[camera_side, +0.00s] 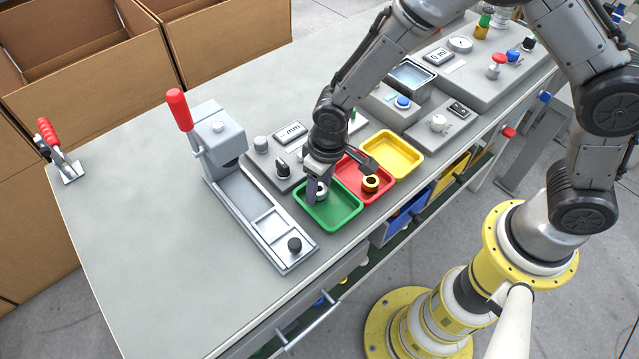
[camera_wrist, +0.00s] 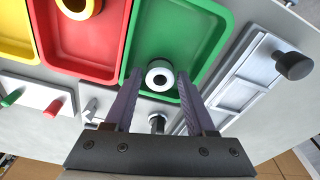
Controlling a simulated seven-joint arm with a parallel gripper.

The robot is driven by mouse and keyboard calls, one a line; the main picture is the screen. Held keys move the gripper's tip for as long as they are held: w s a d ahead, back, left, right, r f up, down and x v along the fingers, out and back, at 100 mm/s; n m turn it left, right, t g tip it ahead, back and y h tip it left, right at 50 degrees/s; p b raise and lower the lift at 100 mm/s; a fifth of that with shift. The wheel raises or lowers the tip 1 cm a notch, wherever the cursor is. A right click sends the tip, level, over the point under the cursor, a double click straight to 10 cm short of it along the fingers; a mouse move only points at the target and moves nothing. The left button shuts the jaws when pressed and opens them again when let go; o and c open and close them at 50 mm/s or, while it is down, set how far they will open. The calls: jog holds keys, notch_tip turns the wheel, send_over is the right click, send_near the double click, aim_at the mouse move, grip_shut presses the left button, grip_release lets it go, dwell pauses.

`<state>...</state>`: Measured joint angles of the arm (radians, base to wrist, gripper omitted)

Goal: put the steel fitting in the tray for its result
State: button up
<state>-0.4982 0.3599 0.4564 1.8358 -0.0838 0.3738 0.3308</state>
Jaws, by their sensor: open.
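The steel fitting (camera_wrist: 159,74), a pale ring with a dark hole, lies in the green tray (camera_wrist: 180,32), near the tray's edge closest to my gripper in the wrist view. In the side view the fitting (camera_side: 321,189) is at the upper left part of the green tray (camera_side: 337,218), partly hidden by my gripper (camera_side: 319,191). In the wrist view my gripper's two fingers (camera_wrist: 159,78) are spread, one on each side of the fitting, with visible gaps. A red tray (camera_side: 383,191) and a yellow tray (camera_side: 404,153) stand beside the green one.
A brass-coloured ring (camera_side: 370,184) lies in the red tray. A lever press (camera_side: 224,150) with a red handle and a long metal base stands left of the green tray. A gauge box (camera_side: 290,133) with knobs is behind the trays.

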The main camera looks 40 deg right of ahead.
notch_tip(320, 180, up, 12)
jog(key=s, duration=0.1)
jog(key=shift+s+d+r, duration=0.15)
jog(key=shift+s+d, duration=0.1)
jog(key=s+d+r+m+t, duration=0.1)
jog(key=s+d+r, duration=0.2)
jog(key=d+r, duration=0.2)
jog(key=s+d+r+t, duration=0.1)
jog(key=s+d+r, duration=0.2)
jog(key=d+r, duration=0.3)
jog(key=s+d+r+m+t, duration=0.1)
jog(key=s+d+r+t, duration=0.1)
jog(key=s+d, duration=0.5)
jog(key=shift+s+d+m, duration=0.2)
jog(key=shift+s+m, duration=0.2)
jog(key=shift+s, duration=2.2)
jog(key=shift+r, duration=0.1)
